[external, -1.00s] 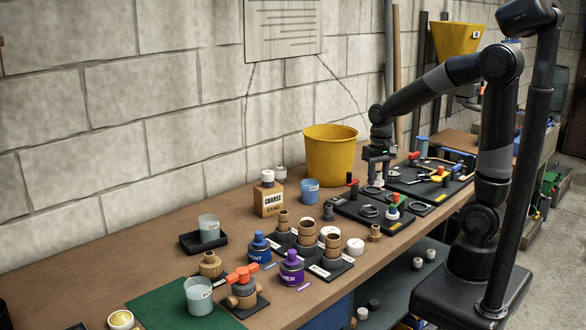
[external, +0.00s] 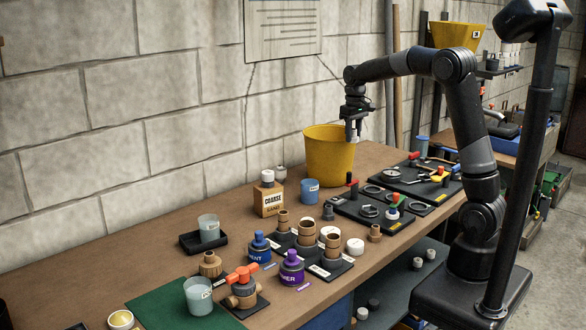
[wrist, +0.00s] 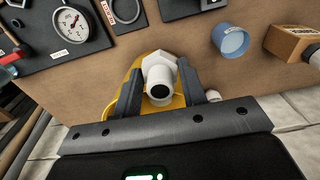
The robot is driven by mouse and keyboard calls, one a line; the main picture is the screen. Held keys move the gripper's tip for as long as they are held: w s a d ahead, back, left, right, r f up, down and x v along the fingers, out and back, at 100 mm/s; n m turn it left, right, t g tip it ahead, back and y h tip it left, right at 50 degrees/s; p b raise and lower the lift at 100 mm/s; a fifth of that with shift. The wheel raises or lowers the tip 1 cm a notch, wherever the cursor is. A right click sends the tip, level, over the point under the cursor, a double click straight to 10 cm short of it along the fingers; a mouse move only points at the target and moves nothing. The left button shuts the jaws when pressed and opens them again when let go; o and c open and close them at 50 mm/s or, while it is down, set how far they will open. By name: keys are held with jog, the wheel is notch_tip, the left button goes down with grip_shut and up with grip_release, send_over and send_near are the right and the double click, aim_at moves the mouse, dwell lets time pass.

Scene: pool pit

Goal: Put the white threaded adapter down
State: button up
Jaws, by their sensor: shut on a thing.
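The white threaded adapter (wrist: 160,74) sits between the two dark fingers of my gripper (wrist: 160,88) in the wrist view, with a hex part and a round open end. My gripper is shut on it. In the external view my gripper (external: 353,132) is raised above the workbench, at the right rim of the yellow bucket (external: 325,158). In that view the adapter is small and pale at the fingertips. In the wrist view the yellow bucket (wrist: 127,103) shows partly behind the adapter and fingers, mostly hidden.
Right of the bucket lie black mats with a gauge (wrist: 72,24), rings and red-handled valves. Bottles and wooden-looking fittings crowd the bench front. Bare bench (external: 210,268) shows between items.

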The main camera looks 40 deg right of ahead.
jog(key=s+d+f+m, duration=0.45)
jog(key=s+d, duration=0.25)
jog(key=s, duration=0.5)
jog(key=s+d+f+m, duration=0.45)
jog(key=s+d, duration=0.25)
jog(key=s, duration=0.5)
jog(key=w+a+f, duration=0.1)
jog(key=w+a, duration=0.1)
jog(key=w+a+f, duration=0.2)
jog(key=w+a, duration=0.1)
jog(key=w+a+f, duration=0.2)
jog(key=w, duration=0.1)
jog(key=shift+a+f, duration=0.15)
jog(key=shift+f, duration=0.05)
jog(key=shift+w+f, duration=0.15)
jog(key=shift+f, duration=1.95)
jog(key=shift+c, duration=0.2)
